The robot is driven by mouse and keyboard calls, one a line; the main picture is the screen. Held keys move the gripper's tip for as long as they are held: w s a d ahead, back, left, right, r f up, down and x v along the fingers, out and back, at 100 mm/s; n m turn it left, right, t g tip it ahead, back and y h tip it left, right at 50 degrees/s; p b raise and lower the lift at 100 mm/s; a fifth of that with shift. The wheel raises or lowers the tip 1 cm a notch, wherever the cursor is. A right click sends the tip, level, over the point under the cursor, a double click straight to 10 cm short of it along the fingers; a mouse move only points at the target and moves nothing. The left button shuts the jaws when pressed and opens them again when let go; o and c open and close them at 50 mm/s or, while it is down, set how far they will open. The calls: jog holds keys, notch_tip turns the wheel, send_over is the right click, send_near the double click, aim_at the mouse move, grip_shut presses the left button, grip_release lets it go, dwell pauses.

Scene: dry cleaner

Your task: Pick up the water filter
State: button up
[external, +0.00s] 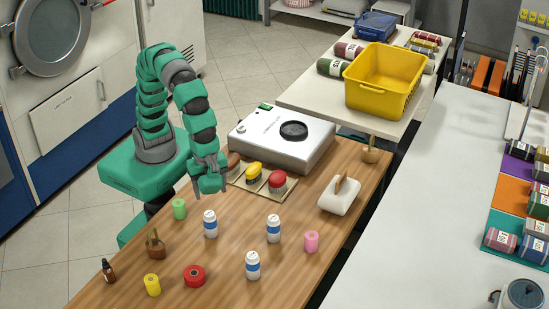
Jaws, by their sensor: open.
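Three white cylinders with blue bands stand upright on the wooden table in the external view: a left one (210,225), a right one (273,229) and a front one (253,266). They look alike, and I cannot tell for sure which is the water filter. My gripper (207,194) points down above the table, behind the left cylinder and apart from it. It is open, and nothing shows between its fingers.
A green spool (179,209) stands left of my gripper. A pink spool (311,242), white block (339,197), red tape roll (194,276), yellow spool (152,284) and brown bottle (108,270) stand around. The table's front right is clear.

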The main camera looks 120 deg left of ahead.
aim_at(209, 212)
jog(key=shift+s+d+f+g, duration=0.3)
jog(key=shift+s+d+f, duration=0.15)
jog(key=shift+f, duration=0.55)
notch_tip(209, 212, down, 8)
jog(key=shift+r+b, duration=0.15)
jog(key=shift+b, duration=0.55)
jog(key=shift+w+d+f+b, duration=0.15)
jog(key=shift+f+b, duration=0.2)
jog(key=shift+f, duration=1)
jog(key=shift+w+d+f+b, duration=0.1)
jog(key=shift+f+b, duration=0.25)
jog(key=shift+f, duration=0.95)
jog(key=c, duration=1.1)
